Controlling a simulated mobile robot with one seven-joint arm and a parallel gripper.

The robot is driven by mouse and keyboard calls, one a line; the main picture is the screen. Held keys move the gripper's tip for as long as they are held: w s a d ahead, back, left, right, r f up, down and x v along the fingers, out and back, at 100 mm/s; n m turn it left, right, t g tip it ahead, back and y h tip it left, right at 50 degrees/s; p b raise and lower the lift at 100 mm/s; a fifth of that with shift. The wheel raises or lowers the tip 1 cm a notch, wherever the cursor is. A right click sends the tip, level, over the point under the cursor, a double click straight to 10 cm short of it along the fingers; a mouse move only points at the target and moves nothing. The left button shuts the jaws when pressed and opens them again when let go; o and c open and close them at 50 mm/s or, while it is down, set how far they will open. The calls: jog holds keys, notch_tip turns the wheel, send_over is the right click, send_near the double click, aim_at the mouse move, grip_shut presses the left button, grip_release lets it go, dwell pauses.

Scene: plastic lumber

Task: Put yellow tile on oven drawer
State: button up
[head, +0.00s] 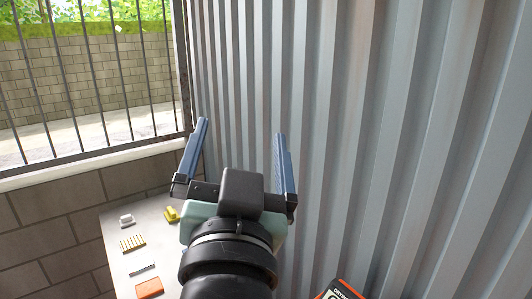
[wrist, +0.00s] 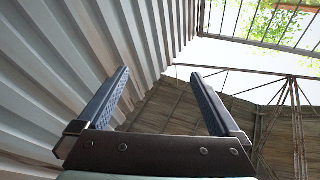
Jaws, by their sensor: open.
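A small yellow object (head: 171,214), perhaps the yellow tile, lies on a light grey table (head: 118,222) at the lower left in the head view. Its exact shape is hard to tell. My gripper (head: 242,130) is raised in front of the corrugated wall, above and right of the table, apart from the yellow object. Its blue fingers are spread wide with nothing between them. In the wrist view my gripper (wrist: 158,85) is also open and empty, tilted up toward the wall and roof. I see no oven drawer in either view.
On the table lie a grey-white piece (head: 126,220), a ribbed yellowish piece (head: 132,243), a grey strip (head: 143,269) and an orange block (head: 149,288). A corrugated metal wall (head: 400,130) stands close at right. An orange-and-black box (head: 340,291) shows at the bottom edge.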

jog(key=s+d+r+n+t, duration=0.1)
jog(key=s+r+t, duration=0.2)
jog(key=r, duration=0.4)
jog(key=s+d+r+n+t, duration=0.1)
jog(key=s+r+t, duration=0.2)
jog(key=s+r, duration=0.3)
jog(key=shift+s+d+r+n, duration=0.25)
jog(key=shift+d+r+n, duration=0.15)
jog(key=shift+r, duration=0.3)
